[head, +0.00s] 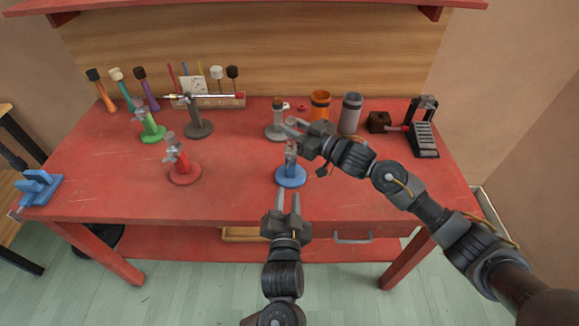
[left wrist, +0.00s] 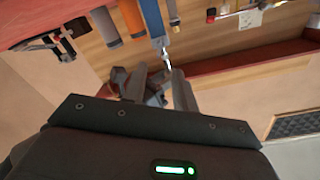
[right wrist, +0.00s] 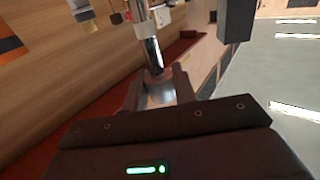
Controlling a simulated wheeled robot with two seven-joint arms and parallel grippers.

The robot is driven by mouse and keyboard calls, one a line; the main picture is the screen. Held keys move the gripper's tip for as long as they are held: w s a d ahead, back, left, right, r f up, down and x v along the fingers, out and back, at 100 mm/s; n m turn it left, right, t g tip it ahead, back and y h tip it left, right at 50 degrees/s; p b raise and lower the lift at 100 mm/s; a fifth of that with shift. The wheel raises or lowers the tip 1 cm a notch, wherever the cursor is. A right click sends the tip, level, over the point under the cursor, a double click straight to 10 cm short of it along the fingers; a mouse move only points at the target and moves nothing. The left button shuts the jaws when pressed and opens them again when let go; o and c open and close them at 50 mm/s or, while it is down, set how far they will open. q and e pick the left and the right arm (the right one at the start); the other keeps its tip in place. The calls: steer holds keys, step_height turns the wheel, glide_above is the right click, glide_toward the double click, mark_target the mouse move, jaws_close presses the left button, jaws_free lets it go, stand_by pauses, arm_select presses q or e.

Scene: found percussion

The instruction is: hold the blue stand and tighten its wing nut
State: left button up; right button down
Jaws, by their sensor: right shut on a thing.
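The blue stand (head: 291,178) stands upright near the middle front of the red bench, with a round blue base and a grey post. My right gripper (head: 292,133) reaches in from the right and is shut on the upper part of the stand. It covers that part in the head view. The right wrist view shows a pale metallic piece between its fingers (right wrist: 160,92). The wing nut is too small and hidden to make out. My left gripper (head: 288,196) is open and empty, in front of the stand, fingers pointing toward it; its fingers also show in the left wrist view (left wrist: 153,85).
A red stand (head: 185,174), a green stand (head: 152,135), a dark grey stand (head: 198,128) and a pale grey stand (head: 275,133) stand around it. Behind are an orange can (head: 319,104) and a grey can (head: 351,113). The bench front between the red and blue stands is clear.

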mark_target(290, 166)
arm_select(q)
steer(key=w, duration=1)
steer(key=shift+w+d, duration=0.2)
steer(key=shift+w, duration=0.2)
jaws_close()
